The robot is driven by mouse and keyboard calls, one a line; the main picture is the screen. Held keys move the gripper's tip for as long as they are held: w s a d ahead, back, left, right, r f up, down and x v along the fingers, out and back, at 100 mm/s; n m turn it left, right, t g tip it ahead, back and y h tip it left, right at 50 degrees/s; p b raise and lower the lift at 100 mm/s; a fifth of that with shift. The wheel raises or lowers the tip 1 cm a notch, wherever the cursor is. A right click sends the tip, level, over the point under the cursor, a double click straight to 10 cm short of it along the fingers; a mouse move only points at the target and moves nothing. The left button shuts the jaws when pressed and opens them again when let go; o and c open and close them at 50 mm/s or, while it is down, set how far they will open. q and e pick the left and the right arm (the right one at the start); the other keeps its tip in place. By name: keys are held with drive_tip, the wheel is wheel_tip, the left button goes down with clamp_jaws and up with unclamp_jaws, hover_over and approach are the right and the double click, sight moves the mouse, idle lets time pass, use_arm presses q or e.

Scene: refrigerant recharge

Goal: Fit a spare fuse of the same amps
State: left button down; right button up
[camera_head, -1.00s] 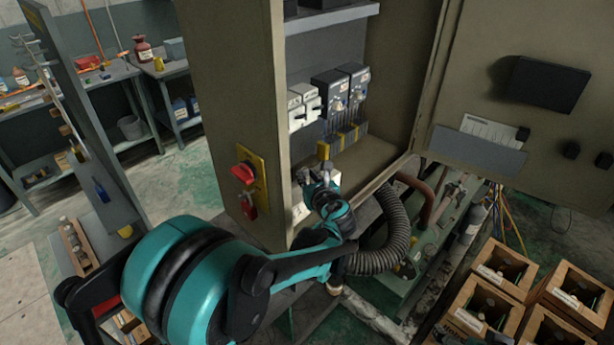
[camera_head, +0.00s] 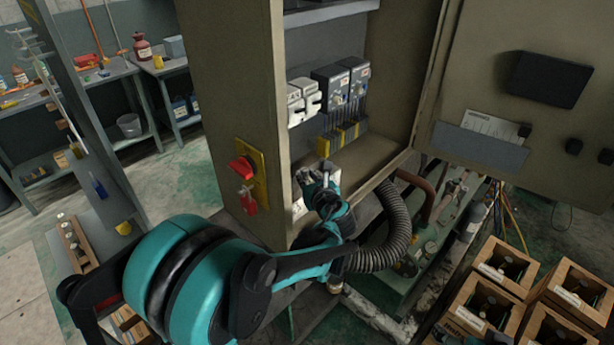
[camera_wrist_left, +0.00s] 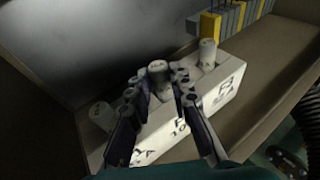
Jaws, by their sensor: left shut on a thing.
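A white block (camera_wrist_left: 215,95) marked with amp labels, one reading 10, lies on the cabinet floor. Pale round fuses stand at its left end (camera_wrist_left: 103,115) and right end (camera_wrist_left: 207,53). My left gripper (camera_head: 324,178) is shut on the middle fuse (camera_wrist_left: 159,73), which has a greyish top; the fingers (camera_wrist_left: 160,88) are on either side of it. The lower end of this fuse is hidden, so I cannot tell how deep it sits. White fuse holders (camera_head: 303,102) are on the back panel above.
A terminal strip with yellow pieces (camera_head: 342,138) is behind my gripper. The cabinet's left wall carries a red switch (camera_head: 242,168). A corrugated hose (camera_head: 393,228) runs close to my arm. Wooden crates (camera_head: 480,300) stand at the lower right.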

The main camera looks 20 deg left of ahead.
use_arm(q)
drive_tip(key=shift+f, duration=0.2)
drive_tip(key=c, duration=1.3)
unclamp_jaws()
drive_tip(key=shift+d, duration=0.1)
